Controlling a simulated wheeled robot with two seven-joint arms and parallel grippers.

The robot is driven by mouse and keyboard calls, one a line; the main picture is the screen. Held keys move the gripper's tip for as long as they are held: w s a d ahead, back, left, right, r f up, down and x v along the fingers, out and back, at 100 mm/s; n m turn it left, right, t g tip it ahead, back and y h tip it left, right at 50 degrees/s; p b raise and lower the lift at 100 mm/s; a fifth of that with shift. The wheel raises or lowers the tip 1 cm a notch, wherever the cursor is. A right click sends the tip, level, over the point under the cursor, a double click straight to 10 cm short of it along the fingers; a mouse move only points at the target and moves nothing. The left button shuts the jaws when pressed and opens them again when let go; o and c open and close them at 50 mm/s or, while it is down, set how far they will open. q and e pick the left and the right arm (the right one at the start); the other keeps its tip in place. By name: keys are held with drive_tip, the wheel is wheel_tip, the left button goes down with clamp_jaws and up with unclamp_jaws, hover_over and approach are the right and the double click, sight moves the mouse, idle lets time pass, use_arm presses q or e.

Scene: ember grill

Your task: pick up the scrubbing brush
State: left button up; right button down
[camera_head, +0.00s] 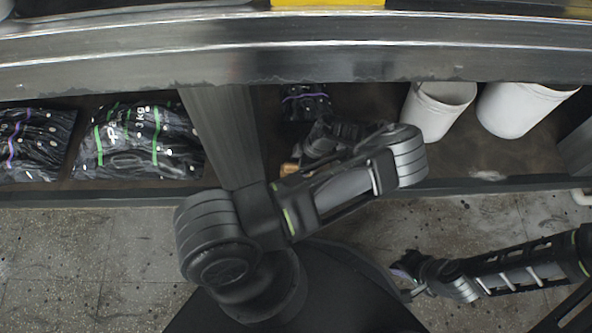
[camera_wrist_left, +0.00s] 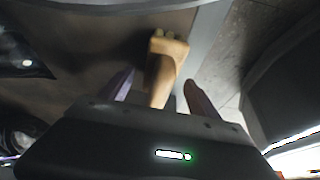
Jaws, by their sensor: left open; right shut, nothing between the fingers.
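The scrubbing brush (camera_head: 289,169) shows in the head view as a small tan wooden piece at the front of the lower shelf, mostly hidden by my left arm. My right gripper (camera_head: 402,276) is shut and empty, low over the floor.
Black bags (camera_head: 150,140) lie on the shelf at the left, beyond a grey upright (camera_head: 222,130). Two white buckets (camera_head: 436,108) stand at the right. A metal counter edge (camera_head: 300,62) overhangs the shelf. The tiled floor (camera_head: 90,260) at the left is clear.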

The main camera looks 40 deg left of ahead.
use_arm(q)
drive_tip(key=shift+c, duration=0.3)
clamp_jaws()
idle(0.4)
